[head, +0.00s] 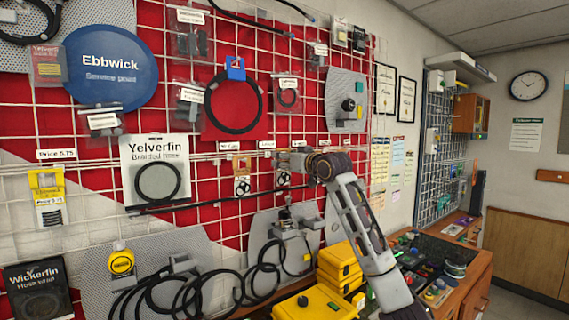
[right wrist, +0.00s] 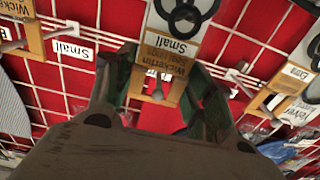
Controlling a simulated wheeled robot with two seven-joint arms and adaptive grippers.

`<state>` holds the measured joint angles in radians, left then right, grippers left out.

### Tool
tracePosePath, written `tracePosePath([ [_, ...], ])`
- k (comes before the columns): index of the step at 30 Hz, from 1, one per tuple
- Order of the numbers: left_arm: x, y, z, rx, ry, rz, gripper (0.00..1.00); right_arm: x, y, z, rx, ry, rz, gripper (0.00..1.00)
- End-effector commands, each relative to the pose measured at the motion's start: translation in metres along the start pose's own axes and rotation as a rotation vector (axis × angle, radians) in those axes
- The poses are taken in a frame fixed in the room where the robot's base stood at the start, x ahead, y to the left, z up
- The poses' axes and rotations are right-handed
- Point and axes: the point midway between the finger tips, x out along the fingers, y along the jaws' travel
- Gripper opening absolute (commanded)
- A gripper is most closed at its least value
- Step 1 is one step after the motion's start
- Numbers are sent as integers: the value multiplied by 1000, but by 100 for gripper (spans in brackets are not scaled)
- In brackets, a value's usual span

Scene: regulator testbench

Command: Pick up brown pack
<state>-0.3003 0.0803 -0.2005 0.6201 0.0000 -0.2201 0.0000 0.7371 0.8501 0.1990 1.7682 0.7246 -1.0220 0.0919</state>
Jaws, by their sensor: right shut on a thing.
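The brown pack has a brown header marked "Small" (right wrist: 170,47) and a white card with black rings. It hangs on a peg of the red wall grid. In the head view its card with rings (head: 283,179) shows just below my right gripper (head: 288,160), whose hand hides most of the header. In the right wrist view my right gripper (right wrist: 157,88) has a dark green finger on either side of the brown header and is shut on it. The peg's round end shows between the fingers. My left gripper is not in view.
A similar brown pack (head: 242,176) hangs just left in the head view. Another brown header (right wrist: 270,103) is close to the right finger in the wrist view. Yellow cases (head: 314,303) and a cluttered bench (head: 466,268) lie below. Black hoses hang at lower left.

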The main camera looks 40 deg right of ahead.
Motion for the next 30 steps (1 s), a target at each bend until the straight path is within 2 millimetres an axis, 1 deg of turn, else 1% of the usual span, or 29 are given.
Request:
tracePosePath([
  [8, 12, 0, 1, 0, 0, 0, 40, -28, 0, 3, -3, 1, 0, 37],
  [17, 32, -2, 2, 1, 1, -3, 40, -86, 0, 4, -4, 0, 0, 37],
  [20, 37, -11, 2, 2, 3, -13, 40, -105, 0, 4, -3, 2, 0, 37],
  [25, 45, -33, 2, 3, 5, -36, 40, -136, 0, 3, -1, 2, 0, 37],
  [30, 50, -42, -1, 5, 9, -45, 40, -158, 0, 2, -1, 1, 0, 37],
])
